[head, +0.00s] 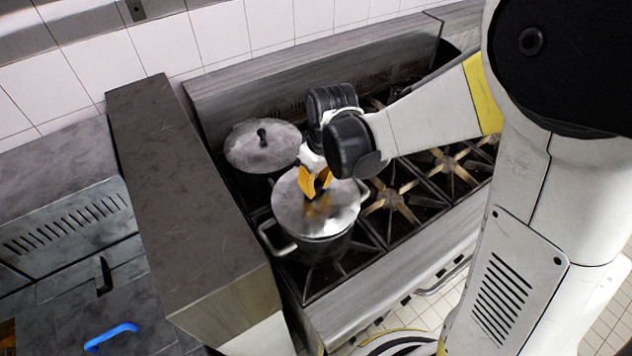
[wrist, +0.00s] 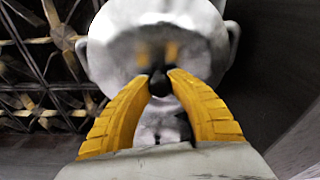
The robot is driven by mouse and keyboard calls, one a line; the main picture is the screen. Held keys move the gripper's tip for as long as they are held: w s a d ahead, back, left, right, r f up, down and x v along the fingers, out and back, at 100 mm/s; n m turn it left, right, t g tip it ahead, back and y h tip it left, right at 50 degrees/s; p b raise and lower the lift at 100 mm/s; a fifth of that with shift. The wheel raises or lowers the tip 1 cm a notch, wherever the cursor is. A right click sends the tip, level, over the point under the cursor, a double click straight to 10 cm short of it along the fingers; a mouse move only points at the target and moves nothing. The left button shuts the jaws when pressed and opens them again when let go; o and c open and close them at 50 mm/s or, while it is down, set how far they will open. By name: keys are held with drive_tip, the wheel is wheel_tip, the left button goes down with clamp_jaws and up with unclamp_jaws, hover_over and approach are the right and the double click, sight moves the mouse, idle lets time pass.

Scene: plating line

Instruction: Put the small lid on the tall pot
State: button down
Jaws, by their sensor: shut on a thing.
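My gripper (head: 317,188) has its yellow fingers closed around the black knob (wrist: 160,84) of a round silver lid (head: 288,208). The lid also fills the upper middle of the wrist view (wrist: 125,45). It lies over the mouth of the front pot (head: 318,248), a metal pot with two side handles, one of them at the left (head: 274,243). The lid looks about level; I cannot tell whether it touches the rim all round. A second pot (head: 256,183) stands behind it with its own lid (head: 262,145) and black knob on.
Both pots stand on the black grates of a gas stove (head: 395,200), whose right burners look bare. A dark steel divider (head: 185,200) rises close to the left. The backsplash (head: 310,85) is behind. A blue handle (head: 112,336) shows at lower left.

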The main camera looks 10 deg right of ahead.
drive_tip(key=shift+f+b, duration=0.5)
drive_tip(key=shift+f, duration=0.35)
drive_tip(key=shift+f+b, duration=0.4)
drive_tip(key=shift+b, duration=0.2)
idle(0.4)
idle(0.3)
drive_tip(key=c, duration=0.7)
unclamp_jaws()
drive_tip(key=shift+o, duration=0.2)
drive_tip(key=shift+r, duration=0.1)
drive_tip(key=shift+r+p, duration=2.9)
drive_tip(key=shift+r, duration=1.05)
drive_tip(key=shift+f, duration=0.1)
